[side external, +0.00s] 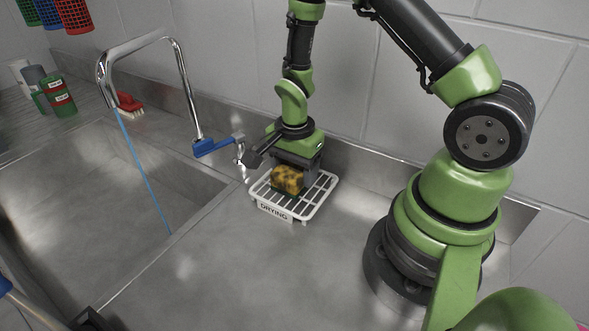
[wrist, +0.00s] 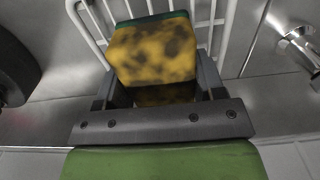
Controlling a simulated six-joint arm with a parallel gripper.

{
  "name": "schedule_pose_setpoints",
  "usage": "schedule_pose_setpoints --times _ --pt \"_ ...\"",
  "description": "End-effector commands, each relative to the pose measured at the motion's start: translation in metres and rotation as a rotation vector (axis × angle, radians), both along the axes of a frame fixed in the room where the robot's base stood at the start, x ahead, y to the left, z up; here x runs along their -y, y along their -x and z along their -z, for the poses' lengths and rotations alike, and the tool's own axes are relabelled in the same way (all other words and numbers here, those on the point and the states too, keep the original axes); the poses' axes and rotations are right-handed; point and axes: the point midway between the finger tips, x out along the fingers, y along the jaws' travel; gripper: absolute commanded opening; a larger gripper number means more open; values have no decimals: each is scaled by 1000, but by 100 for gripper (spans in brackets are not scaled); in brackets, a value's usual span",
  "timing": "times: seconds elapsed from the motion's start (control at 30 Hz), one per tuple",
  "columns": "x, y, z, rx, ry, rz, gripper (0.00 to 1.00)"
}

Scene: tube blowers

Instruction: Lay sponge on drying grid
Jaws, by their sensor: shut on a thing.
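The sponge (side external: 287,179) is yellow with dark stains and has a green layer on its lower side. It is at the white drying grid (side external: 322,196), which carries a "DRYING" label on its front. In the side external view the sponge appears at the grid's bars; I cannot tell whether it touches them. My gripper (side external: 297,167) points down over the grid and is shut on the sponge. In the wrist view the sponge (wrist: 153,52) sits between the fingers of my gripper (wrist: 158,88), with the grid's bars (wrist: 215,30) behind it.
A red brush (side external: 128,104) and several bottles (side external: 58,95) stand at the back left. The counter in front of the grid is clear.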

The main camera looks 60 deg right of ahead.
Motion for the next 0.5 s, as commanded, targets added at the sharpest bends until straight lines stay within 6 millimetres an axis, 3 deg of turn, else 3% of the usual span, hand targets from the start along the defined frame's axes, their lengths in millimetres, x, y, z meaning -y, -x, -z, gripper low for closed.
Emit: schedule_pose_setpoints --times 0.37,0.4,0.5 --pt "0 0 5 1 0 -1 37" --pt "0 0 5 0 0 -1 65" --pt "0 0 5 1 0 -1 88"
